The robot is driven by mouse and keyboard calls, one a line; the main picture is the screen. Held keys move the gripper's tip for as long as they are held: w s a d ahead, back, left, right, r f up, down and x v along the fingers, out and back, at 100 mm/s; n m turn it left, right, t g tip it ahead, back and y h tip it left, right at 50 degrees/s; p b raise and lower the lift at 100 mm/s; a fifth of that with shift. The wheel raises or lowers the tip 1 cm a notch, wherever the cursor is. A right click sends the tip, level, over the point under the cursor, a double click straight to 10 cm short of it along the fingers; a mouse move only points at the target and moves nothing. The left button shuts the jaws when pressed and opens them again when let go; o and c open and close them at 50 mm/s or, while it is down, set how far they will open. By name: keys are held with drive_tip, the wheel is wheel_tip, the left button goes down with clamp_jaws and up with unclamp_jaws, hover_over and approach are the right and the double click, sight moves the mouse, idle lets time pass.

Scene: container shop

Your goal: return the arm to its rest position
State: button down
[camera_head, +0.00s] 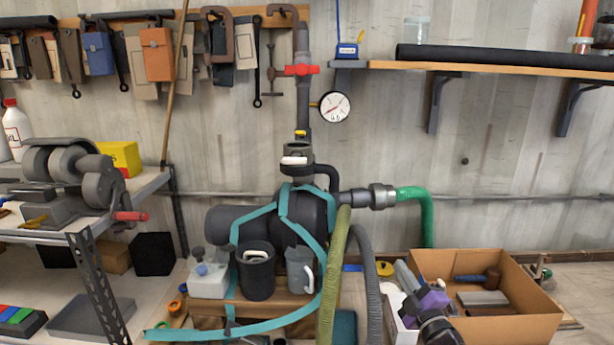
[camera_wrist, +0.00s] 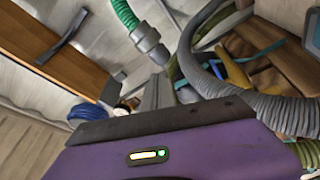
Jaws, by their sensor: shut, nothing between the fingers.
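My gripper (camera_head: 404,274) shows in the head view at the lower right of centre. Its grey and purple end points up and to the left, in front of the left side of a cardboard box (camera_head: 538,311). In the wrist view the purple housing and dark front bar of my gripper (camera_wrist: 155,120) fill the lower part. It is shut, with nothing held in it. The lower part of my arm runs out of the head view at the bottom edge.
A pump (camera_head: 303,210) with teal straps, a green hose (camera_head: 425,215) and a grey corrugated hose (camera_head: 364,270) stands left of my gripper. A metal rack (camera_head: 92,275) is at the left. A wall shelf (camera_head: 500,69) hangs at upper right.

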drive_tip(key=s+a+f+m+h, duration=0.25)
drive_tip(key=s+m, duration=0.35)
drive_tip(key=s, duration=0.7)
drive_tip(key=s+a+f+m+h, duration=0.25)
drive_tip(key=s+m, duration=0.35)
drive_tip(key=s, duration=0.7)
drive_tip(key=s+m+g+y+b, duration=0.1)
drive_tip(key=s+m+g, duration=0.2)
drive_tip(key=s, duration=3.1)
drive_tip(key=shift+s+d+r+g, duration=0.15)
drive_tip(key=shift+d+r+g, duration=0.2)
drive_tip(key=shift+g, duration=0.75)
drive_tip(key=shift+a, duration=0.1)
